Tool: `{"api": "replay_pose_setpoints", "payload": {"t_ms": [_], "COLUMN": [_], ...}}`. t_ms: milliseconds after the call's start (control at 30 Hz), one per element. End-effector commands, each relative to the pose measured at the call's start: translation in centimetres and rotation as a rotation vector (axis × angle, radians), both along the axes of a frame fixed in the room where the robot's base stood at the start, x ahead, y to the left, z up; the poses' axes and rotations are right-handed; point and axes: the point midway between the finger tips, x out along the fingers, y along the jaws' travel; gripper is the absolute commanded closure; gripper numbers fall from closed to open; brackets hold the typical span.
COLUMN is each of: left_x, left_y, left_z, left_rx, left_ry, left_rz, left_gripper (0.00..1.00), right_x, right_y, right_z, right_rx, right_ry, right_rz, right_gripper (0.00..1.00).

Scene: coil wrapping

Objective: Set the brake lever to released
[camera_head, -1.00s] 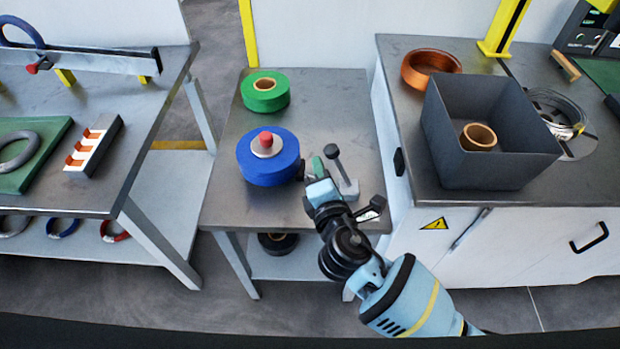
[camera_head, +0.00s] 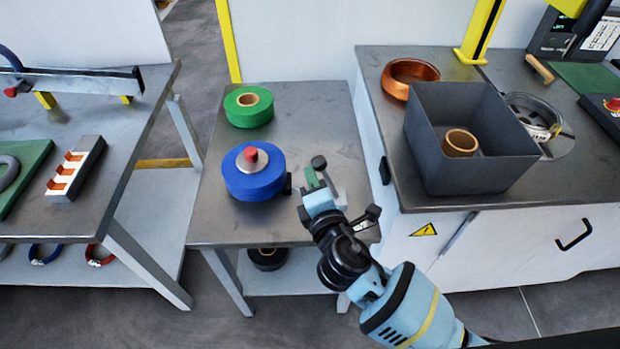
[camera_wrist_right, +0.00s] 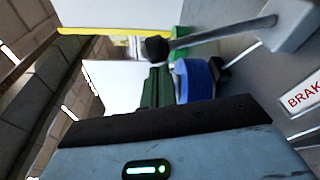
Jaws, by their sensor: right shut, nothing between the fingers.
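The brake lever (camera_head: 319,162) is a grey rod with a dark round knob, standing on a light base at the right side of the small metal table. In the right wrist view, its knob (camera_wrist_right: 157,48) and rod show above my fingers, and part of a red-lettered label (camera_wrist_right: 305,95) shows at the right. My right gripper (camera_head: 312,178) is shut and empty, with green fingers close beside the lever. The fingers also show in the wrist view (camera_wrist_right: 157,87); whether they touch the knob is unclear. My wrist hides part of the lever base. My left gripper is out of view.
Left of the lever, a blue roll (camera_head: 248,181) with a red-knobbed hub sits on the small table (camera_head: 210,215). A green roll (camera_head: 244,112) lies behind it. A grey bin (camera_head: 470,180) stands on the right bench. The table's front left is clear.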

Motion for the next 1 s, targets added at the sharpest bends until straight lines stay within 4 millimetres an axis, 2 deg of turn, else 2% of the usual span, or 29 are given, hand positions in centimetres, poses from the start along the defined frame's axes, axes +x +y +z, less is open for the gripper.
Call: {"api": "replay_pose_setpoints", "payload": {"t_ms": [333,1000], "left_x": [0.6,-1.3], "left_y": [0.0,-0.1], "left_z": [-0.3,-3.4], "left_rx": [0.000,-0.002], "left_ry": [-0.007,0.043], "left_rz": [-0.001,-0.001], "left_gripper": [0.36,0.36], "right_x": [0.0,0.0], "right_y": [-1.9,-9.1], "right_z": [0.6,0.8], "right_rx": [0.142,0.699], "right_ry": [0.002,0.002], "right_rz": [-0.004,-0.004], "right_gripper": [1.00,1.00]}}
